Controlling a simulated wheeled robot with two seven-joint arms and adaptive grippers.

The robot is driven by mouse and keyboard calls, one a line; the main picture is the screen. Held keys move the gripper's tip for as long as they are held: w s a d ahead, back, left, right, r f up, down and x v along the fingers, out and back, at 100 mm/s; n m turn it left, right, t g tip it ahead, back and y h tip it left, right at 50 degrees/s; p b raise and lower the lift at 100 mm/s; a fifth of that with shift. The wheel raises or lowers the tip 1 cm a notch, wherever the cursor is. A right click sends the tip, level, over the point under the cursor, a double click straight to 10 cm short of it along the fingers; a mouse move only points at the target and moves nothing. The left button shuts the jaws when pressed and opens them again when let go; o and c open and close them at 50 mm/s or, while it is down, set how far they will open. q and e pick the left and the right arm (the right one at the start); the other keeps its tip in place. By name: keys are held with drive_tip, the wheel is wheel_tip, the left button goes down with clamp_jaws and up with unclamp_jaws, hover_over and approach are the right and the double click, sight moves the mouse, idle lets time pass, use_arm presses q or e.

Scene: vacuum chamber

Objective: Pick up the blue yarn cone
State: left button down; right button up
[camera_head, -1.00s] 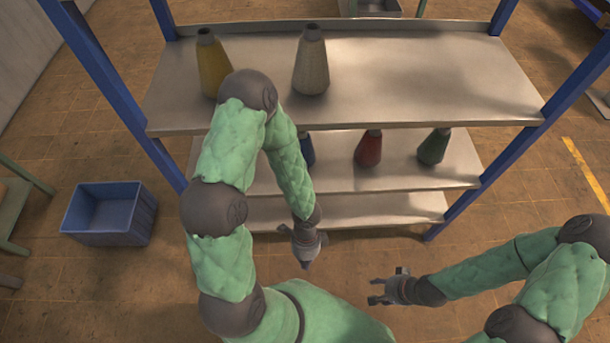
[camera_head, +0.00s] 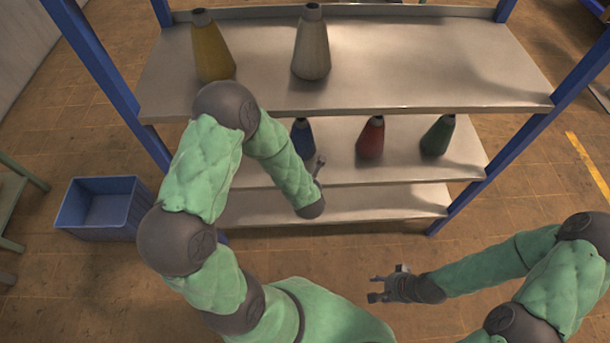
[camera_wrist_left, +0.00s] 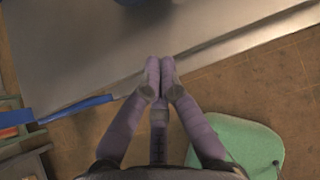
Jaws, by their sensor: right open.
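The blue yarn cone (camera_head: 302,138) stands upright on the middle shelf, its left part hidden behind my left arm. A dark bluish shape (camera_wrist_left: 132,2) at the top edge of the left wrist view may be its base. My left gripper (camera_head: 319,166) is just to the right of and in front of the cone, apart from it, and mostly hidden by my wrist. In the left wrist view its fingertips (camera_wrist_left: 160,62) are together with nothing between them, over the shelf edge. My right gripper (camera_head: 374,288) is open and empty, low in front of the rack.
The middle shelf (camera_head: 400,165) also holds a red cone (camera_head: 370,138) and a green cone (camera_head: 438,136). A yellow cone (camera_head: 211,48) and a white cone (camera_head: 311,45) stand on the top shelf (camera_head: 430,65). A blue bin (camera_head: 100,210) is on the floor at left.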

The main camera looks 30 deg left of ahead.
use_arm(q)
drive_tip(key=b+x, duration=0.2)
drive_tip(key=x, duration=0.6)
drive_tip(key=shift+s+f+b, duration=0.15)
drive_tip(key=shift+b, duration=0.15)
drive_tip(key=w+a, duration=0.1)
drive_tip(key=w, duration=0.2)
drive_tip(key=shift+a+f+b, duration=0.25)
drive_tip(key=shift+a+b, duration=0.15)
drive_tip(key=shift+w+a+r, duration=0.1)
drive_tip(key=shift+w+a, duration=0.25)
drive_tip(key=shift+w, duration=0.15)
